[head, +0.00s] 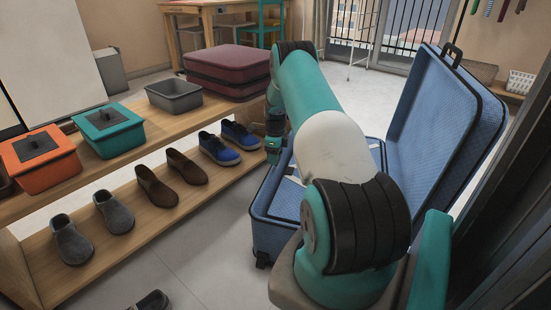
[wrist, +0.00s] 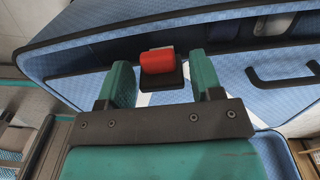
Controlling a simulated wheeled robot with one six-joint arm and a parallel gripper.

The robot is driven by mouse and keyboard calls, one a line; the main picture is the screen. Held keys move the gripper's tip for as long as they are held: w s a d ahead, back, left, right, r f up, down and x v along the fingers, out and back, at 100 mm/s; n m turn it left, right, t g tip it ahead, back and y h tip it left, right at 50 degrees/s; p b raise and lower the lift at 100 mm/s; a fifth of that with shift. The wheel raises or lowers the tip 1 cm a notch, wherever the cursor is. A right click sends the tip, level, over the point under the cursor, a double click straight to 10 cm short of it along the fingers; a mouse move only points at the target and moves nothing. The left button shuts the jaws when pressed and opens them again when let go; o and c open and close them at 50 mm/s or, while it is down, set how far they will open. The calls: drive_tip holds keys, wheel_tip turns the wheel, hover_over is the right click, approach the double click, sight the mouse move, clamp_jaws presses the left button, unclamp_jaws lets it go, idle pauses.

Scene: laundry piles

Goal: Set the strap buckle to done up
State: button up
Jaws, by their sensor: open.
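The red strap buckle (wrist: 157,62) shows in the wrist view, with a dark part below it. It appears between the tips of my gripper (wrist: 160,70), whose two teal fingers stand apart. I cannot tell how near it is or whether a finger touches it. The pictures do not make clear whether the buckle is fastened. The blue suitcase (head: 440,110) stands open on the floor, its lid raised. My gripper (head: 274,148) hangs over the suitcase's left side in the head view, partly behind my arm. The buckle is hidden there.
A low wooden bench (head: 140,150) stands left of the suitcase, close to my gripper. It holds an orange box (head: 40,170), a teal box (head: 110,138), a grey bin (head: 174,100) and a maroon case (head: 228,68), with shoes below.

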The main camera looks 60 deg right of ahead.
drive_tip(key=c, duration=0.7)
